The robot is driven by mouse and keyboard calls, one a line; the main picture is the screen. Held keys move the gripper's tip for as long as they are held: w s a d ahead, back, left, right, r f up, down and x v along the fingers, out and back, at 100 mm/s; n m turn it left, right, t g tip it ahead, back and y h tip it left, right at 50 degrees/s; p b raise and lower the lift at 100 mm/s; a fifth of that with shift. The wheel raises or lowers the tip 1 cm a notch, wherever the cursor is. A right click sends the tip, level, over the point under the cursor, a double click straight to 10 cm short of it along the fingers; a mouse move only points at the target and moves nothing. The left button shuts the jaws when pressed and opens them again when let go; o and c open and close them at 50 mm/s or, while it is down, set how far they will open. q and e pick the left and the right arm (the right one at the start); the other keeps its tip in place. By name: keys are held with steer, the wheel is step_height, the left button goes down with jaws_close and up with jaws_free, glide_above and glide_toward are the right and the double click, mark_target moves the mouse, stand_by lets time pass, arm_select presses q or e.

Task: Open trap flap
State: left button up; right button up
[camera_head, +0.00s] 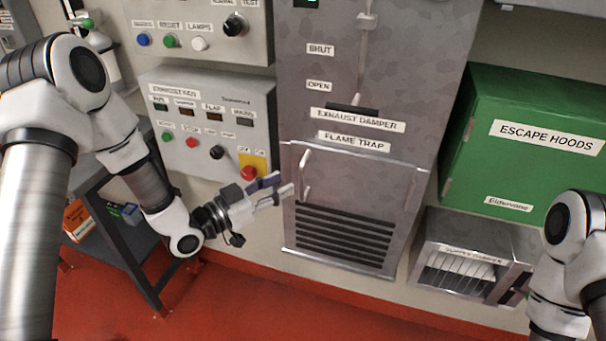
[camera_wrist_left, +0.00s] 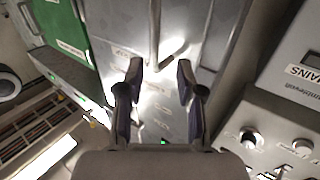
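The flame trap flap (camera_head: 350,182) is a grey metal panel with a slatted dark grille in its lower part, under a "FLAME TRAP" label (camera_head: 354,142). It looks closed in its frame. A pale upright bar handle (camera_head: 306,172) stands on its left side. My left gripper (camera_head: 285,188) is just left of the handle, with its fingers pointing towards it. In the left wrist view the two dark fingers (camera_wrist_left: 158,75) are spread, and a bar that looks like the handle (camera_wrist_left: 154,35) lies ahead between them. The gripper holds nothing. My right gripper is out of view.
The exhaust damper lever (camera_head: 357,98) is above the flap. Control panels with buttons and knobs (camera_head: 210,120) hang on the left. A green escape hoods cabinet (camera_head: 530,140) and an open metal rack (camera_head: 465,255) are on the right. A dark bench (camera_head: 115,225) stands left.

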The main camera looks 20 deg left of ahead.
mark_target(300, 178)
arm_select(q)
steer(key=x, duration=0.3)
steer(key=d+p+x, duration=0.1)
steer(key=x, duration=0.1)
steer(key=shift+s+d+r, duration=0.1)
steer(key=shift+d+r, duration=0.05)
steer(key=shift+w+d, duration=0.1)
steer(key=shift+w, duration=0.2)
steer(key=shift+w+a, duration=0.1)
steer(key=shift+a, duration=0.1)
steer(key=shift+d, duration=0.1)
jaws_close()
